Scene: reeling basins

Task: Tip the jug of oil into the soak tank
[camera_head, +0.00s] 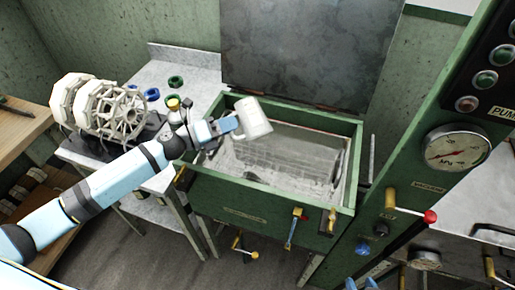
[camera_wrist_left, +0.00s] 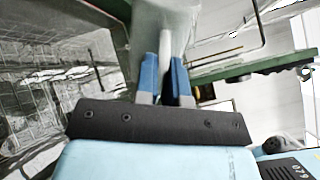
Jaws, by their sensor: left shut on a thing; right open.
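The jug (camera_head: 253,119) is pale and held above the left part of the soak tank, leaning in the head view. My left gripper (camera_head: 234,127) is shut on it from its left side; in the left wrist view the jug (camera_wrist_left: 168,25) rises between the blue fingers. The soak tank (camera_head: 262,203) is a green open box with its dark lid raised behind. A wire mesh shows inside it. No stream of oil is visible, and the jug's contents are hidden. My right gripper (camera_head: 361,283) shows only as blue fingertips, apart, at the bottom edge.
A side table (camera_head: 180,72) at the left bears white reels (camera_head: 110,108) and small coloured pots. A green panel (camera_head: 415,110) with a gauge and red-knobbed lever stands at the right. Levers project from the tank's front.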

